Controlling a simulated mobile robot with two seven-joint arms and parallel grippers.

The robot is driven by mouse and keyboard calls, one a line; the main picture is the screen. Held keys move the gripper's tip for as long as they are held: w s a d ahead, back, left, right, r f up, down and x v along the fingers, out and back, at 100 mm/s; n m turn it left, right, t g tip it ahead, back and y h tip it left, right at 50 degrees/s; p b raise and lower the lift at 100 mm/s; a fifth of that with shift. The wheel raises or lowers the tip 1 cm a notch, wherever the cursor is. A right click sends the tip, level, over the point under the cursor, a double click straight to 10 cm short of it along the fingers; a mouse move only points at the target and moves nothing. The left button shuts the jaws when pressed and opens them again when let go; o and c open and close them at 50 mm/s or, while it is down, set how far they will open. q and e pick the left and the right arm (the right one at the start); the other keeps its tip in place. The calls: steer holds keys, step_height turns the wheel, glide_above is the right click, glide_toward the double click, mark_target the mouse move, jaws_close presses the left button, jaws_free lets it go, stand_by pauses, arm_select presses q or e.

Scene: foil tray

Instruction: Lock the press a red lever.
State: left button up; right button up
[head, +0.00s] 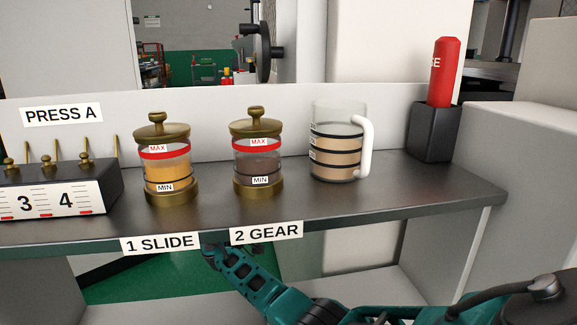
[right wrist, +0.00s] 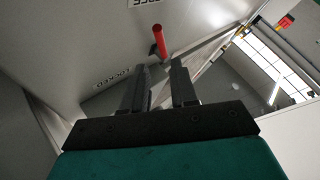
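The red lever (right wrist: 159,41) shows in the right wrist view as a short red rod on a grey panel. My right gripper (right wrist: 159,68) is open, its two dark fingers apart. The lever appears just beyond the fingertips, between them in the picture; I cannot tell how deep it sits or whether they touch. An upside-down LOCKED label (right wrist: 112,78) lies left of the fingers. In the head view the PRESS A sign (head: 61,114) is on the back wall, and my right arm reaches in from the right below the shelf; its gripper is hidden there. My left gripper is not in view.
A dark metal shelf (head: 300,213) carries two brass-lidded jars (head: 167,175) (head: 258,165), a handled glass mug (head: 337,150) and a black numbered block (head: 60,195). A red cylinder (head: 443,70) stands in a black holder (head: 433,135) at right. A partly cut-off sign (right wrist: 150,3) is above the lever.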

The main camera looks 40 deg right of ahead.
steer(key=b+x, duration=0.1)
steer(key=x, duration=1)
steer(key=shift+d+b, duration=0.25)
steer(key=shift+b, duration=0.15)
steer(key=shift+w+r, duration=0.1)
steer(key=shift+r, duration=0.05)
jaws_close()
